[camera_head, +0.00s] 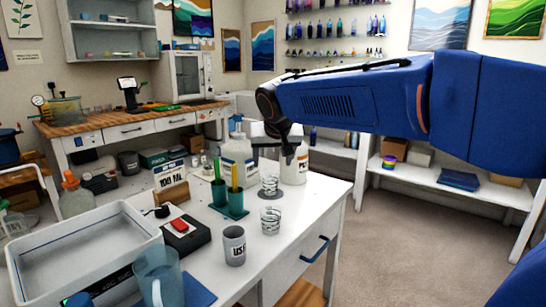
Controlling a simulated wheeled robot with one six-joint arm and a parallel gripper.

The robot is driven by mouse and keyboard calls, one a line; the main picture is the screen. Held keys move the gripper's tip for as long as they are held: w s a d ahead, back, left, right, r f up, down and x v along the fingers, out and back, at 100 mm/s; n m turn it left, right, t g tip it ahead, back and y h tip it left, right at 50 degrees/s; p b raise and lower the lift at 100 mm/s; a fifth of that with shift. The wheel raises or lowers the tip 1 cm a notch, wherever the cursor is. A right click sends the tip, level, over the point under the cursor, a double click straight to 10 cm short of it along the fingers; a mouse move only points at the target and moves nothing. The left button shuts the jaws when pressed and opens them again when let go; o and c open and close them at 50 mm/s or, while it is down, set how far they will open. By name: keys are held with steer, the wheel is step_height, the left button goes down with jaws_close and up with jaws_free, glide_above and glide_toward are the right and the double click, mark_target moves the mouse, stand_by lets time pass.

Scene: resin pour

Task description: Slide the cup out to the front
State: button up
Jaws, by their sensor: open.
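Several cups stand on the white worktable (300,210); I cannot tell which one the task means. A grey cup (234,247) with dark lettering stands upright near the table's front edge. A clear cup with dark markings (271,221) stands behind it to the right. Another clear marked cup (268,184) stands farther back on a grey round base. My gripper (273,156) hangs from the blue arm, pointing down, above and behind the farther clear cup, apart from it. It is open, its fingers small in view, overlapping two white bottles in the picture.
White bottles (238,157) and teal holders (235,205) with coloured sticks stand close to the cups. A white tray (85,245), a clear jug (160,275) and a black scale (186,234) fill the left side. The right front tabletop is clear.

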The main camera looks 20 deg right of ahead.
mark_target(270, 181)
steer(key=x, duration=1.5)
steer(key=shift+f, duration=0.3)
steer(key=shift+d, duration=0.1)
steer(key=c, duration=1.1)
